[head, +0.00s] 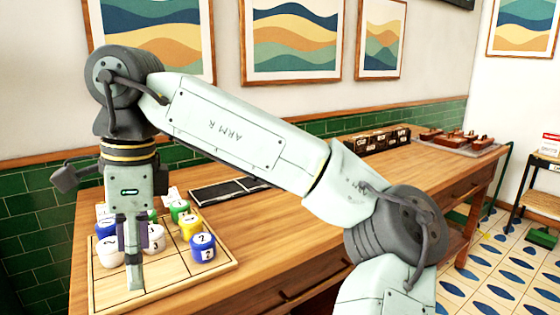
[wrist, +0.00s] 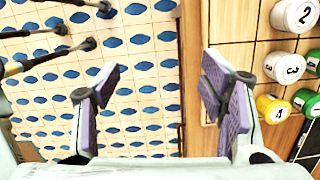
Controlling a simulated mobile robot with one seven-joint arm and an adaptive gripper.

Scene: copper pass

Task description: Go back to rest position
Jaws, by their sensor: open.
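My gripper (head: 130,270) hangs pointing down at the left in the head view, in front of the left part of a gridded wooden board (head: 185,275). In the wrist view, my gripper (wrist: 162,92) has its two purple-padded fingers spread wide, with nothing between them but floor and the table's edge beyond. My arm reaches across the head view, bent at the elbow. Part of the board is hidden behind my gripper.
Numbered jars stand on the board, including a blue one (head: 202,247), a yellow one (head: 190,226) and a white one (head: 153,238). A black tray (head: 228,191), a dark box row (head: 377,139) and a tray of brown pieces (head: 458,142) lie further along the wooden table (head: 300,228). Patterned floor (wrist: 140,60) lies below.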

